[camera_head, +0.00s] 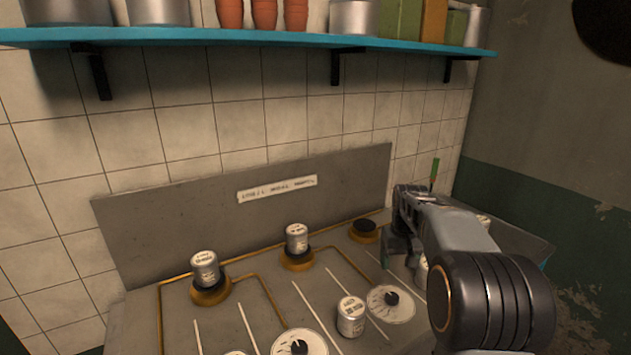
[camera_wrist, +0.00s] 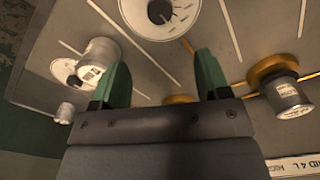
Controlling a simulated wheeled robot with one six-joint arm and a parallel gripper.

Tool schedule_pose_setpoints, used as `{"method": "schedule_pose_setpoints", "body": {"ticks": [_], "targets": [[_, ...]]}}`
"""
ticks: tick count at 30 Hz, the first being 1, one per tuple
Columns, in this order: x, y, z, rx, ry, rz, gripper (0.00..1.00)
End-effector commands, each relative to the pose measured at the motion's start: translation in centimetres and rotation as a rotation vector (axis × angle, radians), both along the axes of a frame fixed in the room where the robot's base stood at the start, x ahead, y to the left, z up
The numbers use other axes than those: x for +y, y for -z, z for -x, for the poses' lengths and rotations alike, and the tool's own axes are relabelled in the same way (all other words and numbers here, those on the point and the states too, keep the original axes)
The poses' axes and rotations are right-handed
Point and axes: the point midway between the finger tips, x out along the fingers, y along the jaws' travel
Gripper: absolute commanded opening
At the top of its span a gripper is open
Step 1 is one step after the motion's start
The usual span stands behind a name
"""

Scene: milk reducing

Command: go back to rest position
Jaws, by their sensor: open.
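My gripper (camera_head: 393,245) is at the right of the stove top in the head view, with my arm reaching in from the lower right. In the wrist view its two green fingers (camera_wrist: 162,78) are spread apart with nothing between them. A white-labelled can (camera_wrist: 97,62) stands beside the left finger, apart or touching I cannot tell. A burner ring (camera_wrist: 180,99) shows partly behind the gripper. Another can (camera_wrist: 290,97) sits on a burner to the right. In the head view two cans (camera_head: 205,270) (camera_head: 296,238) stand on brass burners.
A can (camera_head: 351,317) stands on the panel near a dial (camera_head: 391,303). A bare burner (camera_head: 365,231) is near the backsplash (camera_head: 250,205). A blue shelf (camera_head: 250,38) with pots hangs above. More cans are partly hidden behind my arm.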

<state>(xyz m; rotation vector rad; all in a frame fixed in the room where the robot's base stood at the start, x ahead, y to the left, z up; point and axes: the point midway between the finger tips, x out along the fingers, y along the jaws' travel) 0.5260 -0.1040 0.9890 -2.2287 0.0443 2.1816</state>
Motion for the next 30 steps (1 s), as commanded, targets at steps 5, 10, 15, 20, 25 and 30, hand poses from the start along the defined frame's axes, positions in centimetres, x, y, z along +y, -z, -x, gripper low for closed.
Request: {"method": "schedule_pose_setpoints", "body": {"ticks": [5,10,15,20,25,30], "targets": [[2.4,1.4,5.3,-0.014,0.055,-0.001,0.69],[6.0,0.1,12.5,-0.094,0.061,0.003,0.69],[8.5,-0.7,18.3,-0.167,0.034,0.001,0.69],[9.8,-1.4,21.6,-0.221,-0.005,-0.001,0.69],[10.4,-3.0,22.4,-0.279,-0.034,-0.002,0.69],[10.7,-3.7,22.4,-0.297,-0.047,-0.004,0.69]]}}
